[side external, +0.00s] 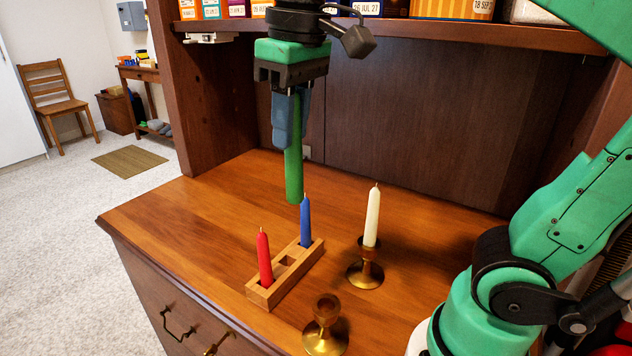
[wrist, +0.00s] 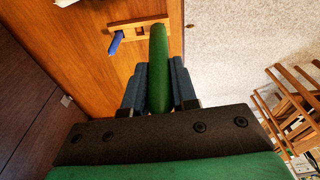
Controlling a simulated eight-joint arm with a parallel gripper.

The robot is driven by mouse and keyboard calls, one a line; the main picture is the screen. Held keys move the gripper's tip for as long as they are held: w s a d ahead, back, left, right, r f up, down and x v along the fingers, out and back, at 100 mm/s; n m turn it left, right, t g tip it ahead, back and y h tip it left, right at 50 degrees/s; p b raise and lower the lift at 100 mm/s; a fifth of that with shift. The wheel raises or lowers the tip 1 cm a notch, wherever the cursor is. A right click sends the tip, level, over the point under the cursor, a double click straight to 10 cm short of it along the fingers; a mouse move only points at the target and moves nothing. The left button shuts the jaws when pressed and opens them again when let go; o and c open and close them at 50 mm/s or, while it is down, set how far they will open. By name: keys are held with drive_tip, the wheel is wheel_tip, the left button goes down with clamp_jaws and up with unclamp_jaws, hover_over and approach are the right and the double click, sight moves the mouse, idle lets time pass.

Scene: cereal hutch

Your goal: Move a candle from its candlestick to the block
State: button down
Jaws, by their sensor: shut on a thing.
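My gripper (side external: 287,138) is shut on a green candle (side external: 293,172), which hangs nearly upright above the hutch counter. The green candle also shows between the fingers in the wrist view (wrist: 158,58). Its lower end is in the air, above and behind the wooden block (side external: 299,271) in the side view. The block holds a red candle (side external: 264,258) at its near end and a blue candle (side external: 305,222) at its far end, with an empty square hole between them. A white candle (side external: 372,218) stands in a brass candlestick (side external: 366,272). Another brass candlestick (side external: 325,328) is empty.
The wooden counter (side external: 185,215) is clear to the left of the block. A shelf (side external: 440,32) with several boxes runs overhead, close to my wrist. A dark back panel (side external: 430,120) stands behind. The counter's left edge drops to the carpet (side external: 60,225).

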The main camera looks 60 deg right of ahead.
drive_tip(key=w+d+f+m, duration=0.2)
drive_tip(key=w+d+f, duration=0.1)
drive_tip(key=f, duration=0.5)
drive_tip(key=w+d+f+m, duration=0.1)
drive_tip(key=w+d+f, duration=0.2)
drive_tip(key=f, duration=0.6)
drive_tip(key=shift+w+f+m, duration=0.3)
drive_tip(key=shift+w+m, duration=0.1)
drive_tip(key=shift+f, duration=1.7)
drive_tip(key=shift+c, duration=1.4)
unclamp_jaws()
drive_tip(key=shift+s+a+r, duration=0.1)
drive_tip(key=shift+s+r, duration=0.05)
drive_tip(key=shift+r, duration=1.1)
drive_tip(key=shift+s+a+r, duration=0.1)
drive_tip(key=shift+s+r, duration=0.05)
drive_tip(key=shift+r, duration=1.1)
